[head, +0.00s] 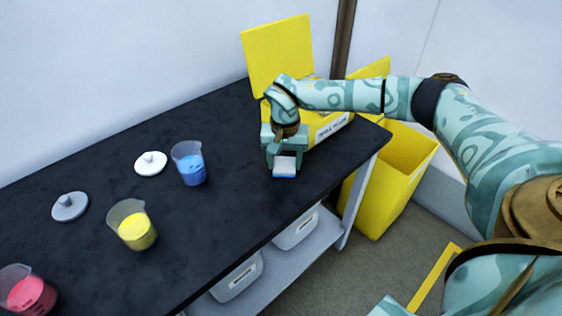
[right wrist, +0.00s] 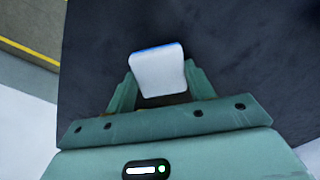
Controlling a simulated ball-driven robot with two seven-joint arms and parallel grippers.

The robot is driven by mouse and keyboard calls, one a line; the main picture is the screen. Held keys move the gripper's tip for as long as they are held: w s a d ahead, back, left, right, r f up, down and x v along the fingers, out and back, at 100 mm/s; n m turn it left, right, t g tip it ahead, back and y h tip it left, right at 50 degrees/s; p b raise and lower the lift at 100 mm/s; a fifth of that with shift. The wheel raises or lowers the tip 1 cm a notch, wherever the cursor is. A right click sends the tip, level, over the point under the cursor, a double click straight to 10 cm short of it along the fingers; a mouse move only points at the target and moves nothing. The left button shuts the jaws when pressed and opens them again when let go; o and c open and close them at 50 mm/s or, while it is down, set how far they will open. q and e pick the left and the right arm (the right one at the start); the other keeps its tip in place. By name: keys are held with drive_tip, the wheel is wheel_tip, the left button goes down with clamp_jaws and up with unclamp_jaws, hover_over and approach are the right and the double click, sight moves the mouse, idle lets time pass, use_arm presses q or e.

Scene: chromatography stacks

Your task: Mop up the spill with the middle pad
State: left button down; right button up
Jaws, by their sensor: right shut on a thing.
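My right gripper (head: 284,157) is over the right part of the black bench top, in front of a yellow box. It is shut on a white pad (head: 285,167) with a blue underside. In the right wrist view the same pad (right wrist: 158,73) sits between the two fingers of the gripper (right wrist: 160,92). Whether the pad touches the bench or hangs just above it, I cannot tell. I see no other pads, and no spill can be made out on the dark surface. My left gripper is not in view.
The black bench (head: 230,220) holds beakers of blue (head: 192,170), yellow (head: 138,230) and red (head: 32,295) liquid, and two lidded knobs, white (head: 151,163) and grey (head: 70,206). A yellow open-lidded box (head: 278,55) stands behind; a yellow bin (head: 385,205) stands right. The bench's front middle is clear.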

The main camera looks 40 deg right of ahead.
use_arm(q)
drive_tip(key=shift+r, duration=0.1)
